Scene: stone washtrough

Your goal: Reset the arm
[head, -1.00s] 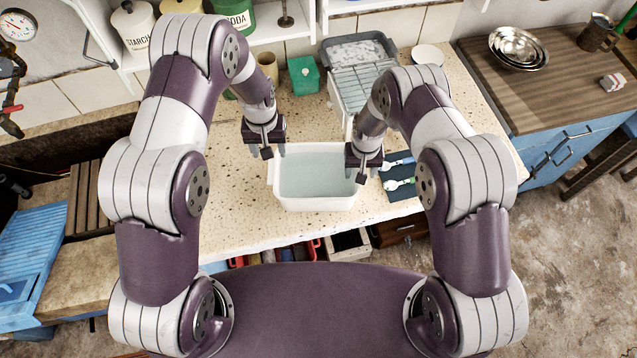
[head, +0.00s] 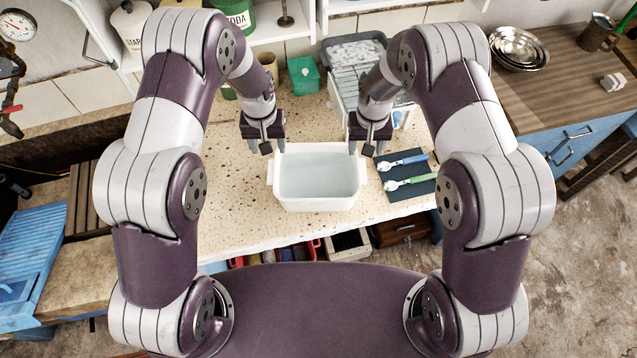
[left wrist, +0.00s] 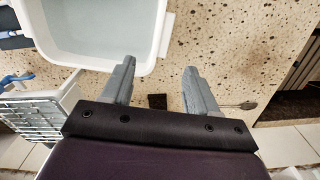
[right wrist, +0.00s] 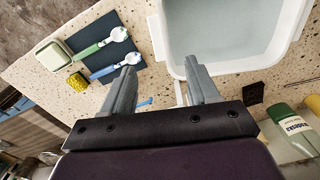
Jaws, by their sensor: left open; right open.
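My left gripper (head: 264,150) is open and empty above the counter, at the far left corner of the white basin (head: 320,203). My right gripper (head: 368,150) is open and empty near the basin's far right corner. The right wrist view shows its fingers (right wrist: 162,78) apart, one beside the basin's edge. The basin holds clear greyish water. To its right, a blue-handled utensil (head: 402,161) and a green-handled utensil (head: 410,182) lie on a dark mat (head: 426,192).
A dish rack (head: 345,85) stands behind my right gripper. A green box (head: 304,75) sits at the back of the counter. A soda container (right wrist: 292,130) shows in the right wrist view, as does a pale green dish (right wrist: 53,54). The counter left of the basin is clear.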

